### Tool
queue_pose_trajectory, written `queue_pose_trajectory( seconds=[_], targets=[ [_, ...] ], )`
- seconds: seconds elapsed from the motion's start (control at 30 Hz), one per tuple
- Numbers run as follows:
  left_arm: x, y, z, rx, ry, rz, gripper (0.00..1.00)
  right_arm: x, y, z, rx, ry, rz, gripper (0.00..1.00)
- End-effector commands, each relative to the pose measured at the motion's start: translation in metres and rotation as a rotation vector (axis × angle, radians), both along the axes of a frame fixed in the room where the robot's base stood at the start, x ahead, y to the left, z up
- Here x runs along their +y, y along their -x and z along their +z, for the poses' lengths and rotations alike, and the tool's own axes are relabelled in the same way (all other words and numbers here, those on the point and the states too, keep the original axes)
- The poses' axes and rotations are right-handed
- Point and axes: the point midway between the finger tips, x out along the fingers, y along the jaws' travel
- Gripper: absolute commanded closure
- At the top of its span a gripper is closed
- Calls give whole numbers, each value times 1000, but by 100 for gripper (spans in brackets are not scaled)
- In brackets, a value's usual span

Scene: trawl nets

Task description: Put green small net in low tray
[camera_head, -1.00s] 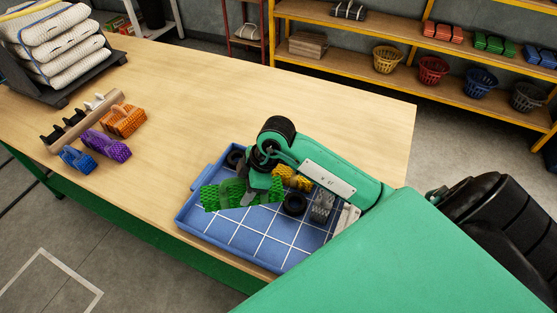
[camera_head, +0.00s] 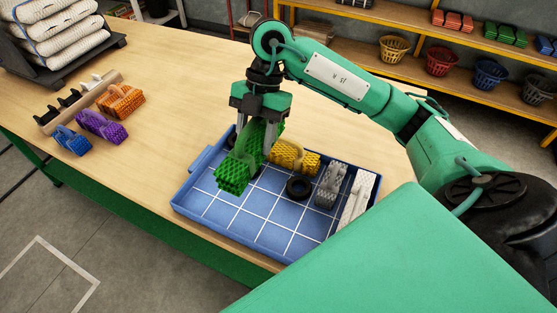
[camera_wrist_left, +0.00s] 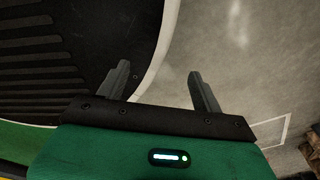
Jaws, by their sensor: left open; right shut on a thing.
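The green small net (camera_head: 235,173) is a bundled, bumpy piece in the head view. My right gripper (camera_head: 257,135) points down and is shut on it, over the left back part of the tray. The net is tilted, its near end lower at the left. The low tray (camera_head: 270,235) is blue with white grid lines and a low rim. I cannot tell whether the net touches the tray floor. My left gripper (camera_wrist_left: 160,85) is open and empty in the left wrist view, above the floor.
The tray also holds a yellow net (camera_head: 295,157), a black ring (camera_head: 299,188), a grey net (camera_head: 331,186) and a white piece (camera_head: 358,200). Its front left is bare. Blue (camera_head: 72,140), purple (camera_head: 100,126) and orange (camera_head: 121,101) nets lie on the table at left.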

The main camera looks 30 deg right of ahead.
Motion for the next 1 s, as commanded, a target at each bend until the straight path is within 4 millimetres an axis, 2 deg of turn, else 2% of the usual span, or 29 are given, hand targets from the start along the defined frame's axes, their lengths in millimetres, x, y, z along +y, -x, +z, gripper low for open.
queue_pose_trajectory(
  seconds=[0.07,0.17,0.47,0.6,0.7,1.0],
  targets=[
    [-2,-2,0,-2,2,1,33,-1,1,-3,3,1,10,83],
    [-4,-3,1,-5,4,2,33,-1,2,-19,7,0,14,83],
    [-5,-7,6,-14,7,1,33,-1,2,-98,9,1,10,83],
    [-3,-1,6,-8,5,0,33,-1,2,-130,6,0,9,83],
    [-3,4,5,-1,4,-1,33,-1,1,-145,4,0,10,83],
    [-1,14,6,9,2,-3,33,-1,2,-171,4,0,11,83]
  ],
)
